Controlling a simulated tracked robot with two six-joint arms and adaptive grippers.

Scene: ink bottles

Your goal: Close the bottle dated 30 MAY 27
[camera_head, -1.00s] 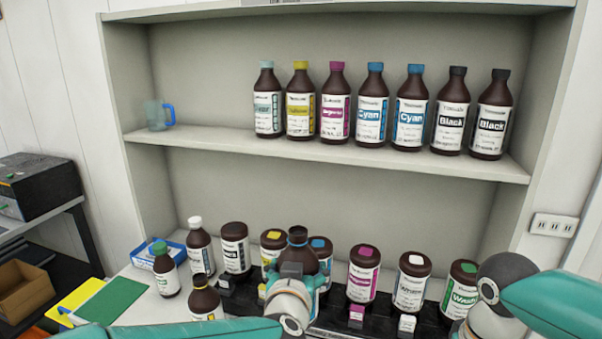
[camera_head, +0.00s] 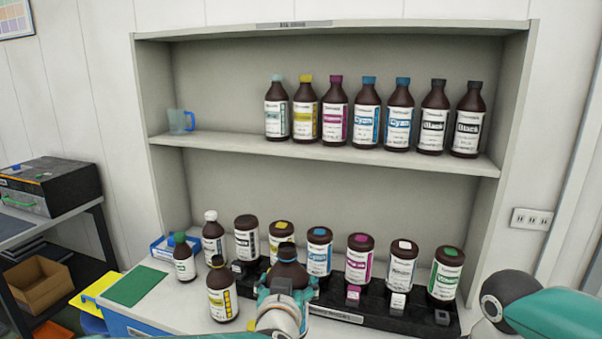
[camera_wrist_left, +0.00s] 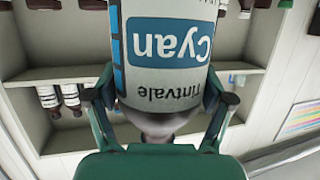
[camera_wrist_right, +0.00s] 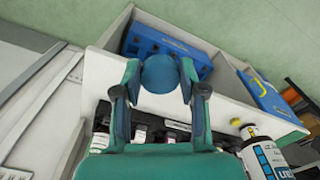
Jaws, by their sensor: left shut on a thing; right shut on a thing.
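My left gripper (camera_head: 284,292) is shut around a brown bottle (camera_head: 288,272) with a bare dark neck. In the left wrist view its label reads Cyan (camera_wrist_left: 168,45); no date is readable. My right gripper (camera_wrist_right: 160,85) is shut on a blue cap (camera_wrist_right: 160,72), shown in the right wrist view. In the head view only part of my right arm shows at the lower right, and its fingers are out of frame. The cap is apart from any bottle.
A yellow-labelled bottle (camera_head: 222,298) stands on the counter left of my left gripper, beside green-capped (camera_head: 185,262) and white-capped bottles (camera_head: 213,238). A black rack (camera_head: 425,312) holds several bottles behind. More capped bottles stand on the upper shelf (camera_head: 330,150).

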